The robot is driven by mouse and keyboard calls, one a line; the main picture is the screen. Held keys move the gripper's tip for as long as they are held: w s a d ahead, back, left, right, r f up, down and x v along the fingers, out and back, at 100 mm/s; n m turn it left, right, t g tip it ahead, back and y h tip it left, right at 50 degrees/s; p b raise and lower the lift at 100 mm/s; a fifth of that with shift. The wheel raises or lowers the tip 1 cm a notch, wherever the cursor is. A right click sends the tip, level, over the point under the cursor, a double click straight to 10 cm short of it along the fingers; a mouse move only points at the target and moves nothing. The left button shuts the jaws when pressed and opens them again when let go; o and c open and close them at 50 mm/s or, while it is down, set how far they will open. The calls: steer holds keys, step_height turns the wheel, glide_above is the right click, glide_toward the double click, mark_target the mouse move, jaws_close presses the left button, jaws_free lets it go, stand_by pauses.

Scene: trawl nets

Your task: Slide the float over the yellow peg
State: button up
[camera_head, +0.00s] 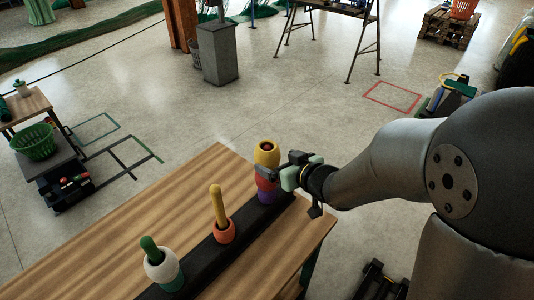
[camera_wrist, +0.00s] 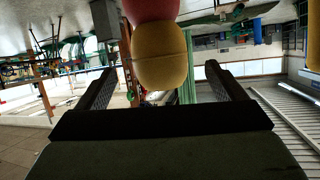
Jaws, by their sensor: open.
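The yellow peg (camera_head: 218,204) stands upright on a black bar on the table, with an orange float (camera_head: 224,232) around its base. A yellow float (camera_head: 266,153) with a dark hole in its top sits uppermost on a stack at the bar's far end. Below it are a red float (camera_head: 266,184) and a purple float (camera_head: 266,196). My gripper (camera_head: 272,172) is beside this stack, coming from the right. In the wrist view the picture is inverted; my open fingers (camera_wrist: 163,75) stand either side of the yellow float (camera_wrist: 161,55), with gaps visible. Any peg inside the stack is hidden.
A green peg (camera_head: 149,244) with a white float (camera_head: 160,265) and a green float (camera_head: 171,281) stands at the bar's near end. The black bar (camera_head: 200,262) runs along the wooden table (camera_head: 130,222). The tabletop left of the bar is clear.

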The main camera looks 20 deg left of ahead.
steer(key=x, duration=0.6)
steer(key=shift+w+a+f+p, duration=0.2)
steer(key=shift+w+a+p, duration=0.1)
steer(key=shift+p, duration=0.1)
steer(key=c, duration=1.1)
steer(key=shift+r, duration=0.15)
steer(key=shift+c, duration=0.2)
